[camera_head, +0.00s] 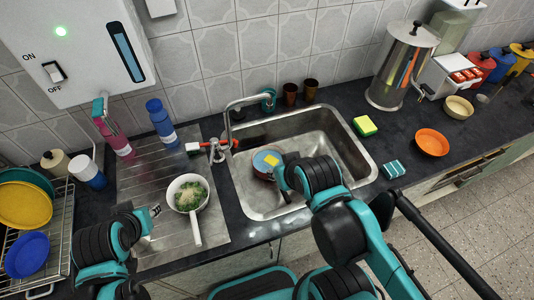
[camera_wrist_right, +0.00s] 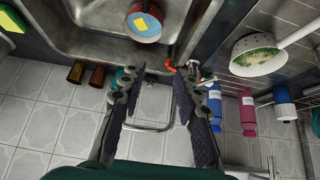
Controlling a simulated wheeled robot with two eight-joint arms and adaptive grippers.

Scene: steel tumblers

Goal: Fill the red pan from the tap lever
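The red pan (camera_head: 267,164) sits in the steel sink, partly hidden by my right arm. Its inside looks blue and holds a yellow square piece; it also shows in the right wrist view (camera_wrist_right: 147,20). The tap (camera_head: 216,152) stands at the sink's left edge, with a red lever (camera_head: 230,144) and a curved spout (camera_head: 246,99). My right gripper (camera_wrist_right: 157,88) is open and empty over the sink, with the spout between its fingers in the picture; contact cannot be told. My left gripper (camera_head: 154,211) is over the drainboard, left of the white pan; its opening is unclear.
A white pan (camera_head: 195,228) with green food stands on the drainboard (camera_head: 150,180). Blue and pink bottles stand behind it, below a wall heater (camera_head: 85,35). A dish rack is at far left. A sponge (camera_head: 365,126), orange bowl (camera_head: 432,142) and steel urn (camera_head: 400,65) are right of the sink.

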